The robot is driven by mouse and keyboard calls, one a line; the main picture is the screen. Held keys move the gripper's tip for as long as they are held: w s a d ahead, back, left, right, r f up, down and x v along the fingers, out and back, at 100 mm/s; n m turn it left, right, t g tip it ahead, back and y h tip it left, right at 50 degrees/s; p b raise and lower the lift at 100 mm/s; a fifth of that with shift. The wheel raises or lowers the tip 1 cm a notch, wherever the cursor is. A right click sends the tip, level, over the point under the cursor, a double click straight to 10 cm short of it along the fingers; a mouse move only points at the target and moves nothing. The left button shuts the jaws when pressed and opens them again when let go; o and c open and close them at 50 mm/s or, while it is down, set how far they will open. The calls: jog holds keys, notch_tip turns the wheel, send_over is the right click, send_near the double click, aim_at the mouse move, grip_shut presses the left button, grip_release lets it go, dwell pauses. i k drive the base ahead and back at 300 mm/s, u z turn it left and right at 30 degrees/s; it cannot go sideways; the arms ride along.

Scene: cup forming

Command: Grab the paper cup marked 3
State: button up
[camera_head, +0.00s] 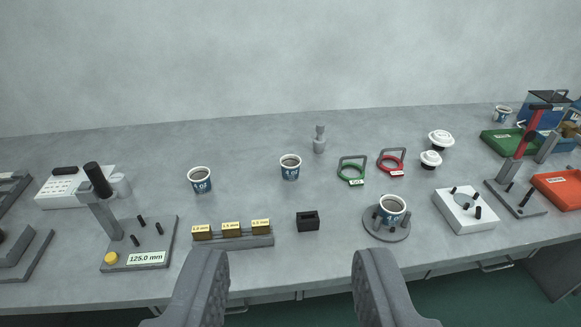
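Several white-and-blue paper cups with dark contents stand upright on the grey bench. One cup (200,180) is at the left, one (290,168) near the middle, and one (391,208) on a round grey stand (372,232) right of the middle. A smaller-looking cup (502,114) is at the far right back. Their labels are too small to read surely, so I cannot tell which is marked 3. My gripper (288,275) is open and empty at the bottom of the view, its two fingers wide apart, in front of the cups and touching none.
Three yellow-labelled blocks (231,230) sit on a rail, beside a small black box (308,221). A 125.0 mm fixture (150,243) stands left.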

aim_at(289, 163)
jog(key=u, duration=0.05)
jog(key=k, duration=0.6)
jog(key=u, duration=0.2)
jog(key=i, duration=0.8)
jog(key=u, duration=0.4)
jog(key=i, duration=0.95)
jog(key=u, duration=0.1)
